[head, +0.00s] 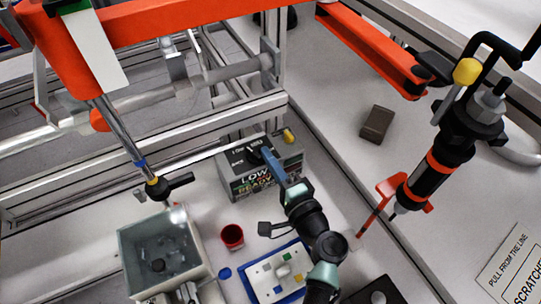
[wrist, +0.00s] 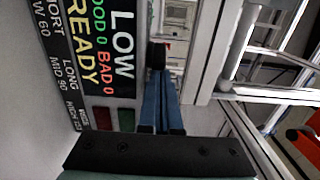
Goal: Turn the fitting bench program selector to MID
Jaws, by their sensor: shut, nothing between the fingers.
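The fitting bench control box (head: 236,186) is a grey box with a dark display (wrist: 97,50) on its front. In the wrist view the display reads LOW, GOOD 0, BAD 0 and READY, and a label beside it lists LOW 60 and MID 90. A black part (head: 254,142), perhaps the selector, is on the box's top by my fingertips; a dark part (wrist: 157,55) also shows at the finger ends in the wrist view. My gripper (head: 266,152) has blue fingers, shut together and empty, at the box top. Whether they touch the black part is unclear.
A yellow knob (head: 289,135) is on the box's top right. A red cup (head: 232,236), a clear-walled bin (head: 160,250) and a blue-edged board (head: 277,270) are on the bench. A black-and-orange tool (head: 430,165) hangs at right. Metal rails (head: 130,160) run behind the box.

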